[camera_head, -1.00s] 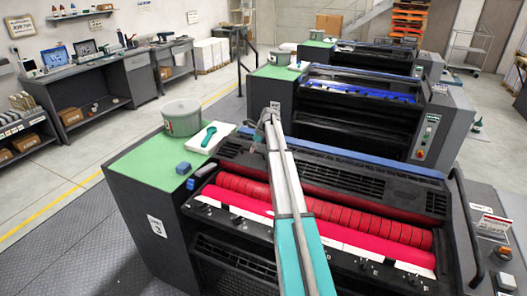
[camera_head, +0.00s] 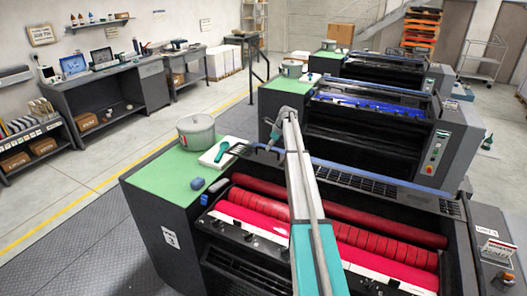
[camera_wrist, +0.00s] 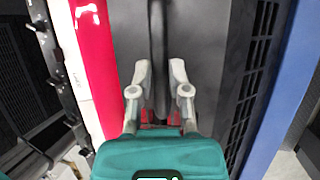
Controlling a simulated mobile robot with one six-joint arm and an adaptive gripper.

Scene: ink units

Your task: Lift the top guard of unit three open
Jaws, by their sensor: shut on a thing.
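Unit three (camera_head: 168,237) is the nearest press, with a "3" label on its green-topped left cabinet. Its red rollers (camera_head: 330,222) are uncovered, including a plain one at the back. My gripper (camera_head: 269,145) is at the rear left of the press top, partly hidden by my arm. In the wrist view my fingers (camera_wrist: 158,88) are on either side of a dark bar (camera_wrist: 158,35), the guard's handle, and shut on it. The dark grey top guard (camera_wrist: 205,45) lies beside the bar. In the head view my arm hides much of the guard, which looks raised.
More presses (camera_head: 375,125) stand behind. The floor on the left is clear up to the workbench (camera_head: 110,85).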

